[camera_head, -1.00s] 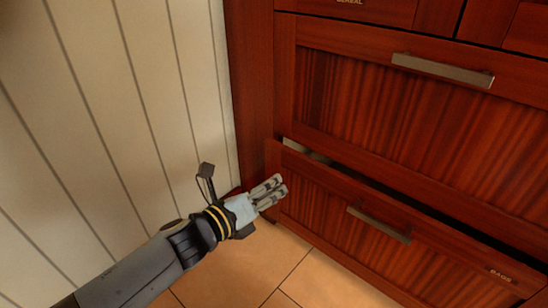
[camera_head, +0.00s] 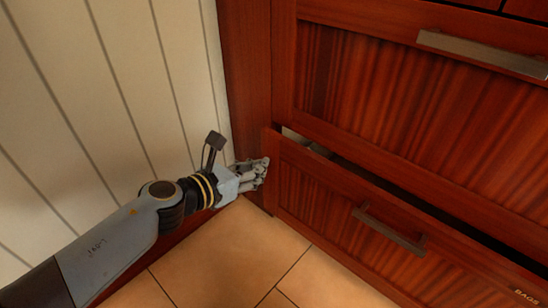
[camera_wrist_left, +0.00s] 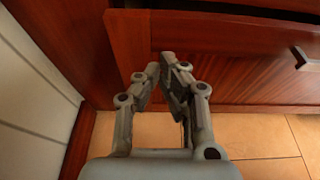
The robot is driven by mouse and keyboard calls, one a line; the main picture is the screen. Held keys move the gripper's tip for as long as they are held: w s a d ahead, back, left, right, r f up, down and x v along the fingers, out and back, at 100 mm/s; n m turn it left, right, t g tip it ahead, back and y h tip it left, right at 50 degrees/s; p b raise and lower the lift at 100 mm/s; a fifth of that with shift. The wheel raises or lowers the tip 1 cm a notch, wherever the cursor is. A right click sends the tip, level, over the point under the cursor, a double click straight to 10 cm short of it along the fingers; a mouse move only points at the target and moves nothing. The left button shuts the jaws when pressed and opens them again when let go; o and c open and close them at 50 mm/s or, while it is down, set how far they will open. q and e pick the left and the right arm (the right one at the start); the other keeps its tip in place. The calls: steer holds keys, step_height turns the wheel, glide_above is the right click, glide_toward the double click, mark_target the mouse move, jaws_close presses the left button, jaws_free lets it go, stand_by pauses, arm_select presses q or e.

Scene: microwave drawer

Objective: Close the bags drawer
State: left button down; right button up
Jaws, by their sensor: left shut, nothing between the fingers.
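The bags drawer (camera_head: 330,205) is the lowest wooden drawer, with "BAGS" lettered at its lower right. It stands slightly open, with a dark gap along its top edge. Its metal handle (camera_head: 390,229) is at the middle of its front. My left gripper (camera_head: 265,168) is at the drawer's left edge, left of the handle. In the left wrist view my left gripper (camera_wrist_left: 170,70) is shut and empty, its fingertips in front of the drawer front (camera_wrist_left: 235,75). I cannot tell whether they touch it. My right gripper is not in view.
A larger closed drawer (camera_head: 400,100) with a metal handle (camera_head: 480,52) is above. A pale panelled wall (camera_head: 100,100) stands close on the left. The tiled floor (camera_head: 230,255) in front is clear.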

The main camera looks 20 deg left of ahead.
mark_target(283, 147)
arm_select(q)
steer(key=x, duration=0.3)
steer(key=r+x, duration=0.1)
steer(key=x, duration=0.1)
steer(key=shift+w+d, duration=0.2)
steer(key=shift+w, duration=0.15)
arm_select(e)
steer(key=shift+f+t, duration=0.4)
arm_select(q)
steer(key=w, duration=0.2)
steer(key=w+d, duration=0.1)
steer(key=w, duration=0.1)
steer(key=shift+w+d, duration=0.1)
steer(key=shift+d, duration=0.15)
steer(key=shift+w, duration=0.2)
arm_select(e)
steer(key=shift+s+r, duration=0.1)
